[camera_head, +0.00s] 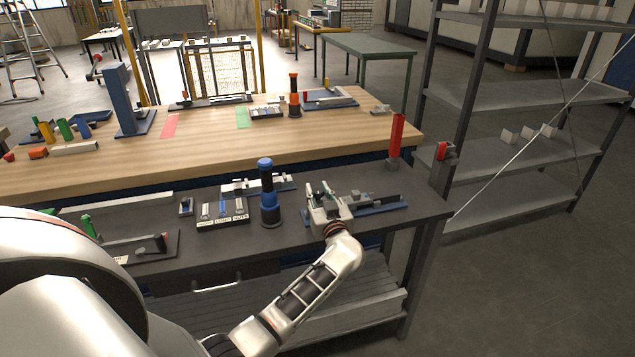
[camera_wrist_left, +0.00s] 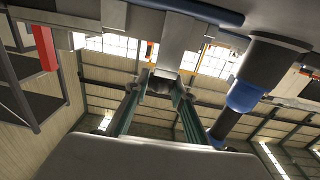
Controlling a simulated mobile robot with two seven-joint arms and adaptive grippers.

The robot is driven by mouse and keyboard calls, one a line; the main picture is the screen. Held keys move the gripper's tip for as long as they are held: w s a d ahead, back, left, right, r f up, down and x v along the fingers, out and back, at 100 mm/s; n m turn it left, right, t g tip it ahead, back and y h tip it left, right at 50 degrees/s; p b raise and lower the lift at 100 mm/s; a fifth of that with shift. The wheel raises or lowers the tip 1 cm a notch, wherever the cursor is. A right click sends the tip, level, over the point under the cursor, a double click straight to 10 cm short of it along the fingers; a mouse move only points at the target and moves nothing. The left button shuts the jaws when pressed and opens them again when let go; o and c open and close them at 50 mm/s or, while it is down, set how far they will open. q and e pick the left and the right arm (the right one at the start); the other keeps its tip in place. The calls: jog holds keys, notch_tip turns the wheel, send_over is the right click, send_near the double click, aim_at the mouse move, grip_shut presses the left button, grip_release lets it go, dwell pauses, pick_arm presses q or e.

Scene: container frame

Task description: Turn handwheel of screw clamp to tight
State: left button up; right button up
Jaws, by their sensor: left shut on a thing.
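The screw clamp (camera_head: 378,203), a grey bar-like body on a blue base plate, lies near the right end of the dark workbench. My left gripper (camera_head: 322,190) is at the clamp's left end and hides part of it. In the left wrist view, its two green-edged fingers (camera_wrist_left: 160,88) are closed about a small grey piece (camera_wrist_left: 161,78) in front of a larger grey block (camera_wrist_left: 180,38) of the clamp. This piece seems to be the handwheel, but its outline and angle are mostly hidden. My right gripper is not in view.
A dark blue-capped cylinder (camera_head: 267,195) stands close left of my left gripper; it also shows in the left wrist view (camera_wrist_left: 243,95). A labelled block tray (camera_head: 222,220) lies further left. A red upright post (camera_head: 396,135) stands behind right. The bench's right end is fairly clear.

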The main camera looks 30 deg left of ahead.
pick_arm(q)
jog(key=shift+t, duration=0.3)
jog(key=shift+s+m+t+h+p, duration=0.1)
jog(key=shift+m+t+h+p, duration=0.2)
jog(key=shift+m+h+p, duration=0.25)
jog(key=shift+m+h, duration=0.25)
jog(key=m+t+h, duration=0.3)
jog(key=h, duration=0.1)
jog(key=shift+a, duration=0.15)
jog(key=m+t+h, duration=0.1)
jog(key=m+h, duration=0.2)
jog(key=h, duration=0.1)
jog(key=shift+h, duration=0.5)
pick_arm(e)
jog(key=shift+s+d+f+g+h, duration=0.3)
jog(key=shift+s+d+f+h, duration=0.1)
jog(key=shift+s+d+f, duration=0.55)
pick_arm(q)
jog(key=shift+m+t+h, duration=0.3)
jog(key=shift+m+h, duration=0.1)
jog(key=shift+h, duration=0.1)
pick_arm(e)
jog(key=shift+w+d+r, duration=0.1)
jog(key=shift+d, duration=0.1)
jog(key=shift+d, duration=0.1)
